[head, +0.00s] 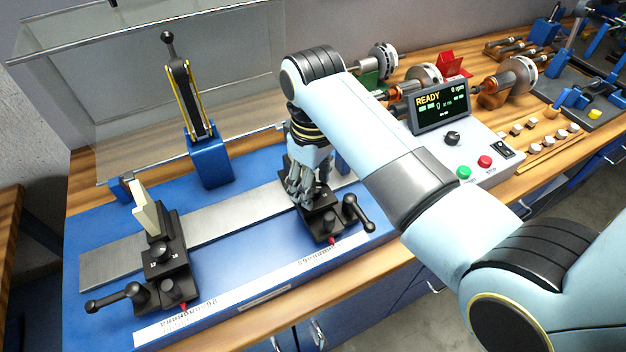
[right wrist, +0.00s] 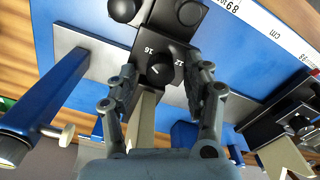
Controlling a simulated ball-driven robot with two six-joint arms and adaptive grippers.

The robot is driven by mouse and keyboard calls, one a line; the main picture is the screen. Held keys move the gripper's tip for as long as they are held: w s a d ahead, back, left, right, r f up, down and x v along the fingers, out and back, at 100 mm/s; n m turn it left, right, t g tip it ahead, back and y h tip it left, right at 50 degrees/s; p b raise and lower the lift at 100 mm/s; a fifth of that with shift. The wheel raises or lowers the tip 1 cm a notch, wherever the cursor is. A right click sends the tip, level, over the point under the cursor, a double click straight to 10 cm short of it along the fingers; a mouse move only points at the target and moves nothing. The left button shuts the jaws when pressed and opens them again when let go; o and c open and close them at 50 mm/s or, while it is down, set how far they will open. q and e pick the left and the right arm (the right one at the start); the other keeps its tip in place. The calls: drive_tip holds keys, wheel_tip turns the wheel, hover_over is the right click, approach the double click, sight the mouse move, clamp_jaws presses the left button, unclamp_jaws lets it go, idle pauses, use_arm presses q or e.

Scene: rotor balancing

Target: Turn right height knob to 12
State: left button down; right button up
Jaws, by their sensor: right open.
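The right height knob (right wrist: 160,70) is a round black knob on the black right support (right wrist: 178,45), with white marks 16 and 12 at its sides. Its short white pointer line shows, but I cannot read an exact setting. My right gripper (head: 306,192) is over the right support in the head view and hides the knob there. In the right wrist view the open gripper (right wrist: 165,80) has one finger on each side of the knob. I cannot tell whether the fingers touch it. My left gripper is not in view.
The left support (head: 172,240) with its own knob stands on the blue base (head: 225,268). A clamp lever (head: 358,212) sits right of the right support. A blue post (head: 208,160) stands behind. A control box (head: 478,150) with a READY display is at the right.

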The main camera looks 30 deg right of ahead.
drive_tip(key=shift+f, duration=0.2)
clamp_jaws()
drive_tip(key=shift+m, duration=1.5)
unclamp_jaws()
wheel_tip(320, 180, up, 12)
